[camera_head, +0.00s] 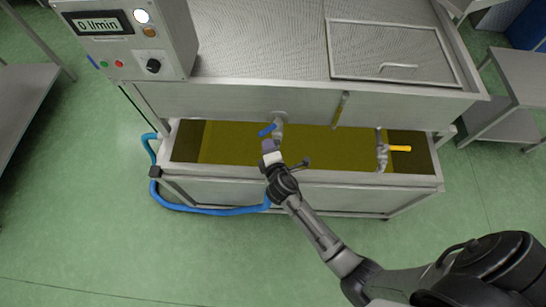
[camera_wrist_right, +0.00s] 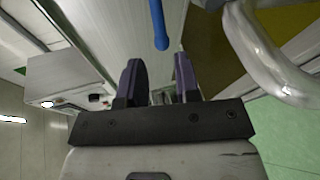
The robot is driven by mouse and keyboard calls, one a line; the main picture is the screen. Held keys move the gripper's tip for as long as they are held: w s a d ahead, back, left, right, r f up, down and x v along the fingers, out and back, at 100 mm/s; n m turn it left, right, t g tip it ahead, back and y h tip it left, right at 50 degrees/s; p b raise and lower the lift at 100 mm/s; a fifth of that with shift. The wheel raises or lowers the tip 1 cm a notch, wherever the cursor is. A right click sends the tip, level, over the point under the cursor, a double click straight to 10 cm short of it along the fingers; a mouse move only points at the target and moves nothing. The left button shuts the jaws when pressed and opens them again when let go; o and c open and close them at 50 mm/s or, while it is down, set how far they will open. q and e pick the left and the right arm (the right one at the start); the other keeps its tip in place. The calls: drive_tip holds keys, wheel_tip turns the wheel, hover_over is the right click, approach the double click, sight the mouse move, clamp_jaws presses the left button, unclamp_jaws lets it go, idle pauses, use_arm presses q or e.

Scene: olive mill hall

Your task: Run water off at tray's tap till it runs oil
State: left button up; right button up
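A metal tray (camera_head: 310,178) holds olive-yellow liquid (camera_head: 310,145) under a steel tank. A tap with a blue lever (camera_head: 267,130) comes off the tank front above the tray. The blue lever also shows in the right wrist view (camera_wrist_right: 159,25), beyond the fingertips. A second tap with a yellow lever (camera_head: 399,148) stands at the tray's right. My right gripper (camera_head: 269,148) is just below the blue lever; its purple fingers (camera_wrist_right: 159,75) are apart, with nothing seen between them. Whether a finger touches the lever cannot be told. My left gripper is out of view.
A control box (camera_head: 135,38) reads 0 l/min. A blue hose (camera_head: 190,208) runs around the tray's left and front, its end hidden behind my arm. A curved metal pipe (camera_wrist_right: 270,60) is close at the right in the wrist view. Green floor is clear in front.

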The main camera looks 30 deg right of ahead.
drive_tip(key=shift+v, duration=2.8)
drive_tip(key=shift+c, duration=0.2)
